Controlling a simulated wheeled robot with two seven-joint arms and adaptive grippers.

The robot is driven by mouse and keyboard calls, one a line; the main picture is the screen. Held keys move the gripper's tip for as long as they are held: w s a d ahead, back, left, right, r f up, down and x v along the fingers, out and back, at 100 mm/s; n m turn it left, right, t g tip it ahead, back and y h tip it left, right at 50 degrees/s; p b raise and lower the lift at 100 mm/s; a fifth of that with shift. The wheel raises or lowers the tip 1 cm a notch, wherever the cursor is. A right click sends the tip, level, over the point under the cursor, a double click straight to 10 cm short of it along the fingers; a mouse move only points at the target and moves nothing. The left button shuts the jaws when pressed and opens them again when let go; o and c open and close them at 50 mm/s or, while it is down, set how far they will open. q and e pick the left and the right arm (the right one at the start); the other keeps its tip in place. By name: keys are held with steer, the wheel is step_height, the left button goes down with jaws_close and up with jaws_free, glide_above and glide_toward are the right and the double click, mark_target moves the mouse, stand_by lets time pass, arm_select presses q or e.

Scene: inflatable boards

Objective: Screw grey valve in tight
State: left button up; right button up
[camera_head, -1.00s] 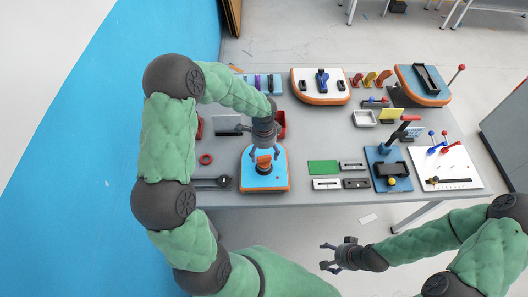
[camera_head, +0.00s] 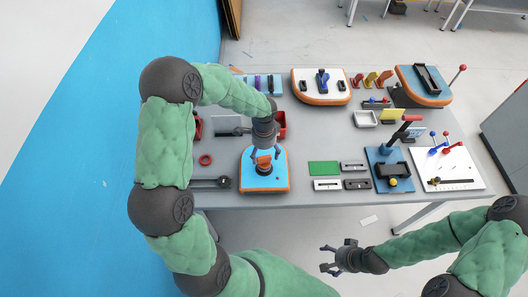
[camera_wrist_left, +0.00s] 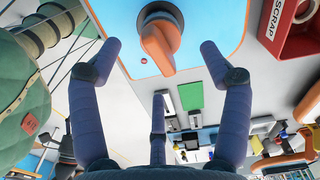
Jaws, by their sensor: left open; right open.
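A small blue board with an orange edge (camera_head: 280,181) lies near the front of the table. A valve with an orange handle (camera_head: 264,164) and a dark grey round base sits on it. The left wrist view shows the orange handle (camera_wrist_left: 157,45) between and beyond my fingers, with its grey rim behind. My left gripper (camera_head: 266,153) is directly above the valve, pointing down, with its fingers spread around the handle. In the left wrist view the fingers (camera_wrist_left: 160,60) are apart and do not visibly touch it. My right gripper (camera_head: 325,258) is open and empty, off the table's front edge.
A green plate (camera_head: 323,168) and several small blocks lie to the right, with bare table between.

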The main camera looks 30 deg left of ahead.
mark_target(264, 157)
arm_select(q)
steer(key=shift+f+b, duration=1.9)
steer(key=shift+f, duration=0.7)
steer(key=c, duration=1.4)
steer(key=shift+r+m+p, duration=0.1)
steer(key=shift+m+p, duration=0.55)
steer(key=shift+m, duration=0.15)
steer(key=shift+m+p, duration=0.5)
steer(key=shift+m, duration=0.5)
